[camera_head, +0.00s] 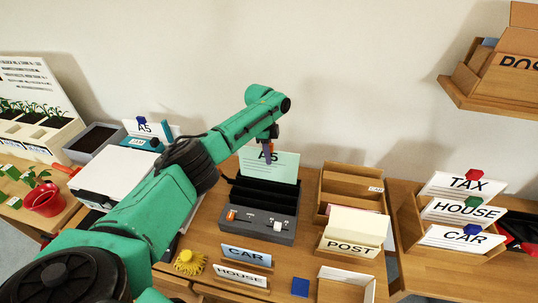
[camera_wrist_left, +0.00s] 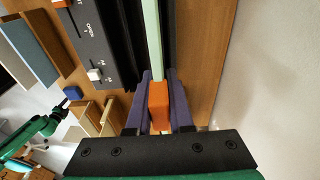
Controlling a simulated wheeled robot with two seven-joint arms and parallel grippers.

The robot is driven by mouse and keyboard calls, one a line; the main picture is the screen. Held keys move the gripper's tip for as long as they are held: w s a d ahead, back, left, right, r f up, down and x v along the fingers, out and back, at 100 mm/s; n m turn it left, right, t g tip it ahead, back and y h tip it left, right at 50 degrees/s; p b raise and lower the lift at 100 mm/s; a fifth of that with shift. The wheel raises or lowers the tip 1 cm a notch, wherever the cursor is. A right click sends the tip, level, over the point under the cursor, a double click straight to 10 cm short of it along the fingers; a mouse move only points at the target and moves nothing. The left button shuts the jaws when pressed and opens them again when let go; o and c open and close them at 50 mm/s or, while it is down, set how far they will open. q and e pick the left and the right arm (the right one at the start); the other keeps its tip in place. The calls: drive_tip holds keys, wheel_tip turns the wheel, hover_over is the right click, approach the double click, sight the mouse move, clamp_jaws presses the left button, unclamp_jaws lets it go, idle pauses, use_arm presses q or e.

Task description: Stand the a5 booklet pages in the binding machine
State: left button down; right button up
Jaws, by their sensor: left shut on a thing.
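The a5 booklet pages (camera_head: 284,168) are a pale green upright sheet marked A5 at the back of the dark grey binding machine (camera_head: 258,228). My left gripper (camera_head: 267,154) points down at the sheet's top edge. In the left wrist view its purple fingers (camera_wrist_left: 158,78) are shut on an orange piece (camera_wrist_left: 158,104) at the edge of the pale green sheet (camera_wrist_left: 152,35). The machine's black slots (camera_wrist_left: 120,35) run alongside the sheet. I cannot tell whether the sheet's lower edge is inside a slot or just above it.
A wooden POST box (camera_head: 352,240) and an open tray stand right of the machine. CAR (camera_head: 246,256) and HOUSE (camera_head: 241,275) cards, a blue cube (camera_head: 300,287) and a yellow flower-like piece (camera_head: 190,262) lie in front. The wall rises close behind.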

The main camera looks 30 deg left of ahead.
use_arm(q)
drive_tip(key=shift+f+b, duration=2.15)
drive_tip(key=shift+f, duration=0.65)
drive_tip(key=shift+c, duration=1.2)
unclamp_jaws()
drive_tip(key=shift+r, duration=0.1)
wheel_tip(320, 180, up, 8)
drive_tip(key=p, duration=0.7)
